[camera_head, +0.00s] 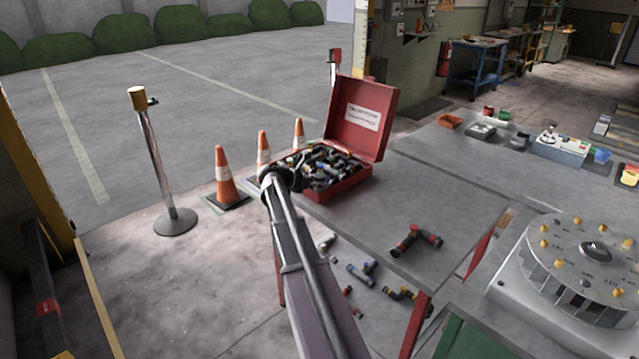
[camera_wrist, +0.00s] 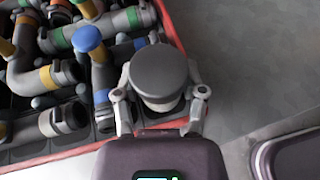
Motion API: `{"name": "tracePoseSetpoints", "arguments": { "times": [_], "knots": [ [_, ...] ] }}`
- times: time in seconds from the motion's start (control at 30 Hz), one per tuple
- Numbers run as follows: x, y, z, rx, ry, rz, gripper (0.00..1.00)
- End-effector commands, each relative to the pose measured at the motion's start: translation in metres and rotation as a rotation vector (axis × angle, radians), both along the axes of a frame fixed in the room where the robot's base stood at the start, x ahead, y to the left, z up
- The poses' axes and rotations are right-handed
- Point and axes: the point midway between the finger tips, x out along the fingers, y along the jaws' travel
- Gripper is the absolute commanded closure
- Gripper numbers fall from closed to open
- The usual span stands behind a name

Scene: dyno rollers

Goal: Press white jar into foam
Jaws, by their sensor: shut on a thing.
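The white jar (camera_wrist: 159,72), with a grey round lid, is between the fingers of my gripper (camera_wrist: 160,104) in the wrist view. My gripper is shut on it. The jar is beside the right edge of the red case, over or near its rim; I cannot tell its height. Dark foam (camera_wrist: 20,105) with slots shows inside the case, mostly covered by pipe fittings. In the head view, my gripper (camera_head: 283,180) is at the front left corner of the open red case (camera_head: 345,187). The jar cannot be made out there.
Grey, black and coloured pipe fittings (camera_wrist: 95,50) fill the case. Its red lid (camera_head: 362,115) stands open at the back. A loose fitting (camera_head: 413,241) lies on the grey table (camera_head: 375,220). Several fittings lie on the floor below. A round dial machine (camera_head: 585,265) stands at right.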

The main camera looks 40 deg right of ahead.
Motion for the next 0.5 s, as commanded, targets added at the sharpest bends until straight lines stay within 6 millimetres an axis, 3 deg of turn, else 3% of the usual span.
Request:
{"name": "tracePoseSetpoints", "arguments": {
  "times": [0.5],
  "knots": [
    [-0.0004, 0.0001, -0.0070, 0.002, -0.001, -0.001, 0.95]
  ]
}}
